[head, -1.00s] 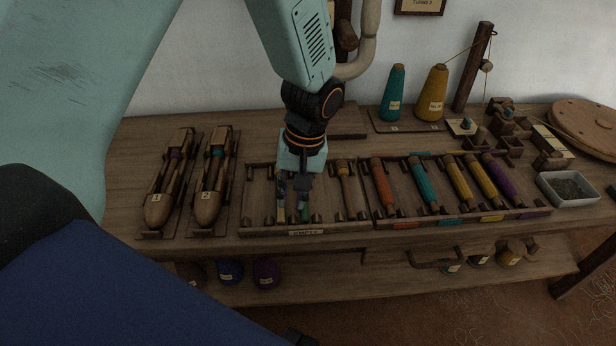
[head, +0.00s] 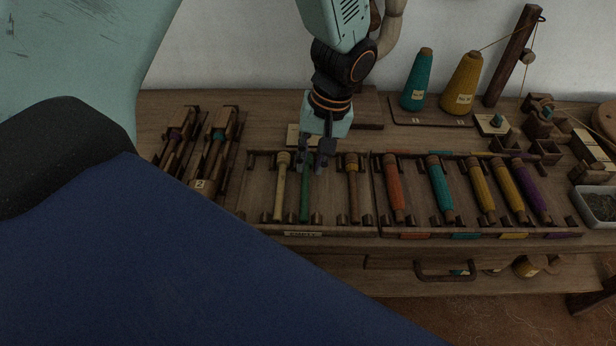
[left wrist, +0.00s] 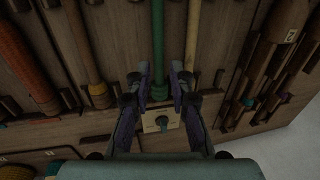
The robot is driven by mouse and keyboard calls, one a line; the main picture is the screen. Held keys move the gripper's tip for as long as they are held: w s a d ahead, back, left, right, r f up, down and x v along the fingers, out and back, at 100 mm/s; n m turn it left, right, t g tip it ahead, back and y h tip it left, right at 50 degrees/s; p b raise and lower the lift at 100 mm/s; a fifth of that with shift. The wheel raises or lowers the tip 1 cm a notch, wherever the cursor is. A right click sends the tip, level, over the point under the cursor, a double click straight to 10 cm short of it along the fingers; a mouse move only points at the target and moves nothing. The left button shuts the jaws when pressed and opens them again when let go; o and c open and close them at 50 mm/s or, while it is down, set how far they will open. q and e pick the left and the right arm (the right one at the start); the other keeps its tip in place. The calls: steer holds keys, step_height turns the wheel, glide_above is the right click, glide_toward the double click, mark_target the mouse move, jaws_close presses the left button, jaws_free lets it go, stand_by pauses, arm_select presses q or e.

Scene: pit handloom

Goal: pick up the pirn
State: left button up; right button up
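A slim green pirn (head: 305,195) lies in the left rack tray (head: 303,234), between a pale cream pirn (head: 281,190) and a brown pirn with a yellow band (head: 353,185). My left gripper (head: 312,165) points down at the far end of the green pirn. In the left wrist view the green pirn (left wrist: 158,45) runs between the two fingers of my left gripper (left wrist: 156,80), with a gap visible on each side. The fingers look open; their height above the pirn is hard to judge. My right gripper is not in view.
The right rack tray holds several coloured pirns, including an orange one (head: 393,188) and a teal one (head: 440,190). Shuttles lie at the left, one labelled 2 (head: 203,180). Teal (head: 417,80) and yellow (head: 463,85) cones stand behind. A pale plate with a knob (left wrist: 160,121) is beyond the pirn's end.

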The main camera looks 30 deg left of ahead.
mark_target(306, 182)
arm_select(q)
steer(key=shift+a+f, duration=0.1)
steer(key=shift+f, duration=0.65)
steer(key=f+b, duration=0.2)
steer(key=f, duration=0.2)
steer(key=shift+s+a+f+b, duration=0.15)
steer(key=shift+a+b, duration=0.25)
jaws_close()
